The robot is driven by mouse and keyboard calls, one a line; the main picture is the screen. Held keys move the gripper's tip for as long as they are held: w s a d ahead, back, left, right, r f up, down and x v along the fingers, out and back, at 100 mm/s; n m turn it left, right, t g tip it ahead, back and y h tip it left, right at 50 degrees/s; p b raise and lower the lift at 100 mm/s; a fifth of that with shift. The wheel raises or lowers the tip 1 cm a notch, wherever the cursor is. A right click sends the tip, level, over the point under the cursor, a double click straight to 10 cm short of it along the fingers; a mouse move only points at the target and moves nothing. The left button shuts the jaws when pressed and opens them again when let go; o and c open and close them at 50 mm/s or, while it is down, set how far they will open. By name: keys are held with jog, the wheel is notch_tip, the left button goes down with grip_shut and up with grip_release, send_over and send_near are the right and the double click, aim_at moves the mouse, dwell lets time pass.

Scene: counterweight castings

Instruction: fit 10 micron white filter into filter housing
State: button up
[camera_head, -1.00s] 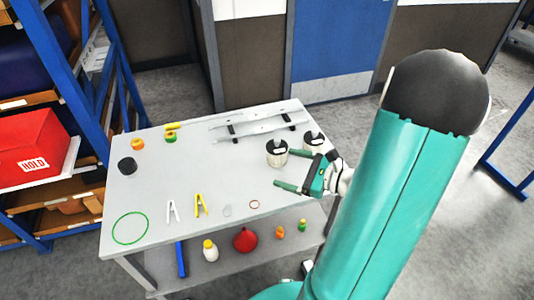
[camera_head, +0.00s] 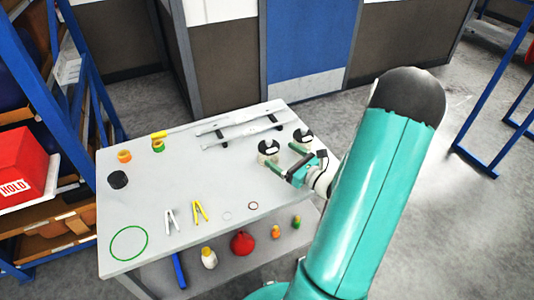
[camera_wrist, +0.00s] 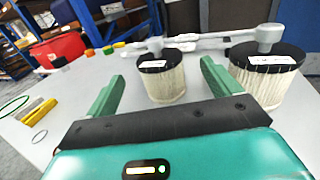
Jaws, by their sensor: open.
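Two white pleated filters with black tops and grey knobs stand upright at the table's right end. The left one (camera_head: 268,150) shows in the wrist view (camera_wrist: 163,88) just beyond and between my fingertips. The larger-looking right one (camera_head: 303,138) stands outside my right finger in the wrist view (camera_wrist: 265,82). Their labels are too small to read. My gripper (camera_head: 275,160) is open and empty, its green fingers pointing toward the left filter; I cannot tell whether they touch it. A black round piece (camera_head: 118,179) sits at the table's left; I cannot tell whether it is the filter housing.
Grey metal bars (camera_head: 242,130) lie along the table's back. A green ring (camera_head: 129,243), white tongs (camera_head: 172,220) and yellow tongs (camera_head: 200,211) lie in front. Orange and yellow-green rings (camera_head: 124,156) sit at the back left. The table's middle is clear.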

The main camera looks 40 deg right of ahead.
aim_at(269, 147)
jog(key=shift+w, duration=0.5)
jog(key=w, duration=0.5)
jog(key=shift+w+a, duration=0.3)
jog(key=shift+w, duration=0.05)
jog(key=shift+c, duration=0.2)
jog(key=c, duration=1.1)
